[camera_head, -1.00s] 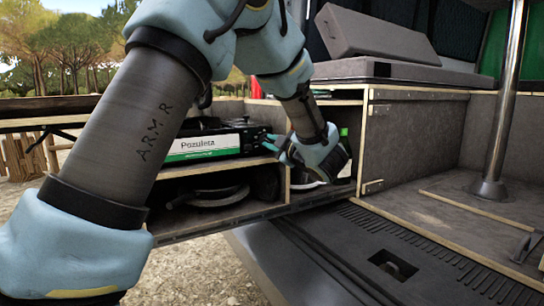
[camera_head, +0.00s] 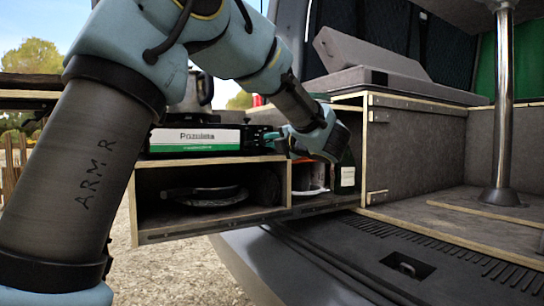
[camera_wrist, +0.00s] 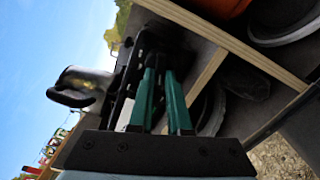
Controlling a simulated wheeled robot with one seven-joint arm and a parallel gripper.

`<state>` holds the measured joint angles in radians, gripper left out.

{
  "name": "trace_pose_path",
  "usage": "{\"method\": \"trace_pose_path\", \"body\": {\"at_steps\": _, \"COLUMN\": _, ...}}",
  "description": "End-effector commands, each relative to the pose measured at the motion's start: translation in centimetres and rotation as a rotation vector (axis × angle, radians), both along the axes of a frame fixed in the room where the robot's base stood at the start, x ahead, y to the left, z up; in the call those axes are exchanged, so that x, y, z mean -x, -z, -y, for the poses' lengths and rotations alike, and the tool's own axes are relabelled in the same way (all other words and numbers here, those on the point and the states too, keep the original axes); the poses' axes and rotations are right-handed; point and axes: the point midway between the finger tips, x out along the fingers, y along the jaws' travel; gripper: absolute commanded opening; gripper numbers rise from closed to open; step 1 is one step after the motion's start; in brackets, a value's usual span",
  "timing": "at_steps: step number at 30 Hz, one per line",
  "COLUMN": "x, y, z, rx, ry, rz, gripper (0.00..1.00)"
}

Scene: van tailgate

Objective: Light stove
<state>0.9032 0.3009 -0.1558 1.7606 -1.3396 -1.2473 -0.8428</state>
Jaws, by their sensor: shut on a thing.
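The black portable stove (camera_head: 232,132) with a white and green front panel sits on top of the wooden drawer unit. In the wrist view the dark stove (camera_wrist: 124,78) shows sideways beyond the fingers. My gripper (camera_head: 276,143) is at the right end of the stove's front. In the wrist view my gripper (camera_wrist: 161,66) has its two green fingers against the stove's dark front, shut on what seems to be its knob. The knob itself is hidden between the fingertips. A metal pot (camera_head: 196,92) stands on the stove, partly behind my arm; it also shows in the wrist view (camera_wrist: 88,82).
Below the stove, open compartments hold a dark pan (camera_head: 208,196) and, at right, a green bottle (camera_head: 345,176) beside a white and orange item (camera_head: 312,180). A wooden cabinet (camera_head: 415,145) and a metal post (camera_head: 503,100) stand to the right.

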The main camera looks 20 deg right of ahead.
Motion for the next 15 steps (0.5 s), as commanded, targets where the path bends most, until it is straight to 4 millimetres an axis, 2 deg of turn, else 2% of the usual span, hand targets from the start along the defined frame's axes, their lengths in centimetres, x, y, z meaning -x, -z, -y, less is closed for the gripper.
{"method": "trace_pose_path", "body": {"at_steps": 1, "x": 0.0, "y": 0.69, "z": -0.06, "rx": 0.035, "ry": -0.002, "rz": 0.003, "gripper": 0.0}}
{"method": "trace_pose_path", "body": {"at_steps": 15, "x": 0.01, "y": 0.42, "z": 0.05, "rx": 0.218, "ry": -0.001, "rz": 0.025, "gripper": 0.0}}
